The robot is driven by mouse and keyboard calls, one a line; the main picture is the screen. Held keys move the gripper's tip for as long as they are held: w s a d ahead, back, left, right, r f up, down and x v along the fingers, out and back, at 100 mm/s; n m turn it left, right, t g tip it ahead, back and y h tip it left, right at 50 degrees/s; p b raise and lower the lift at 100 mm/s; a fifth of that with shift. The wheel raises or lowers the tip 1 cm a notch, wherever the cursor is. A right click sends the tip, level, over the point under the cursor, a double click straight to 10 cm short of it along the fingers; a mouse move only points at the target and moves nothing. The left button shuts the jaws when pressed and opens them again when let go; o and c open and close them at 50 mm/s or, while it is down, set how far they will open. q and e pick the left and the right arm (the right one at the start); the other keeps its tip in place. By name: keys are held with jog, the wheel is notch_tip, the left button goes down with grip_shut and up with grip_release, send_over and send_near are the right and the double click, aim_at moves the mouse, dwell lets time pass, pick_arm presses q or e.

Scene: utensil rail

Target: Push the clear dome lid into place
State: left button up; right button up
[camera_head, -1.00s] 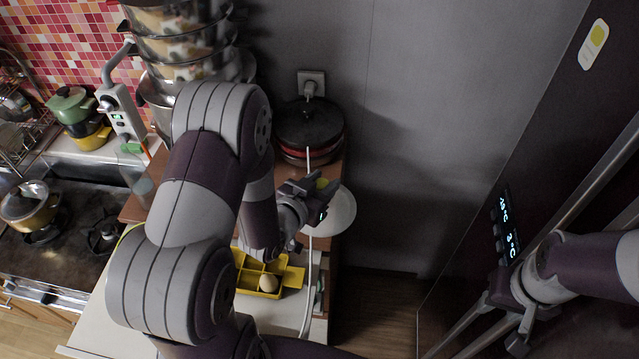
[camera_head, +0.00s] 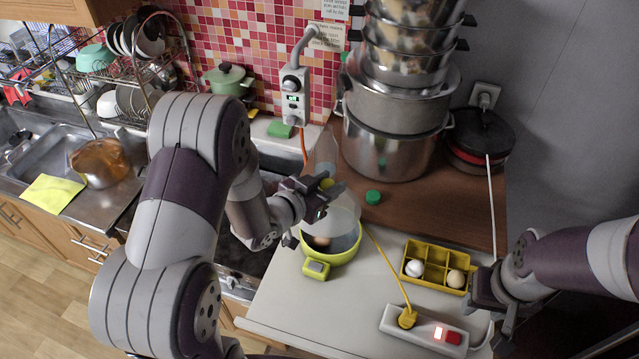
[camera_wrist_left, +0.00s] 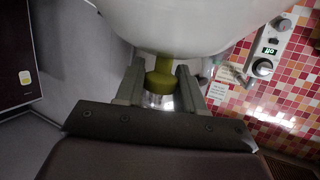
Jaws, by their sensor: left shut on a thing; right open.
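The clear dome lid (camera_head: 340,212) has a yellow-green knob (camera_wrist_left: 160,82). My left gripper (camera_head: 326,186) is shut on that knob, and the dome fills the top of the left wrist view (camera_wrist_left: 185,22). The lid is over the yellow-green egg cooker (camera_head: 345,257), which stands on the white counter. A brown egg shows inside the cooker, partly behind the lid. I cannot tell whether the lid's rim touches the cooker. My right gripper (camera_head: 490,292) is open and empty, beside the right end of the yellow egg tray.
The yellow egg tray (camera_head: 431,278) holds a white and a tan egg. A power strip (camera_head: 425,331) with a yellow plug and cord lies in front of it. A green cap (camera_head: 373,197) and stacked steel pots (camera_head: 390,135) stand behind. A sink is at far left.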

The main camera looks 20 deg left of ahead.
aim_at(332, 204)
pick_arm(q)
jog(key=shift+w+d+f, duration=0.1)
jog(key=shift+w+d, duration=0.05)
jog(key=shift+d, duration=0.35)
jog(key=shift+w+d, duration=0.15)
jog(key=shift+d, duration=0.3)
jog(key=shift+s+a+f, duration=0.1)
jog(key=shift+a+f, duration=0.05)
jog(key=shift+f, duration=0.05)
jog(key=shift+s+a+f+b, duration=0.15)
jog(key=shift+a+f+b, duration=0.25)
jog(key=shift+f+b, duration=0.5)
jog(key=f+b, duration=0.3)
jog(key=shift+w+d+f+b, duration=0.2)
jog(key=shift+d+b, duration=0.1)
jog(key=shift+d, duration=0.05)
jog(key=shift+f, duration=0.15)
jog(key=shift+s+a, duration=0.1)
jog(key=shift+a, duration=0.1)
pick_arm(e)
jog(key=f, duration=0.2)
jog(key=d+f, duration=0.1)
jog(key=f, duration=0.2)
jog(key=shift+w+f, duration=0.15)
jog(key=shift+f, duration=0.2)
pick_arm(q)
jog(key=shift+d, duration=0.1)
pick_arm(e)
jog(key=shift+d, duration=0.2)
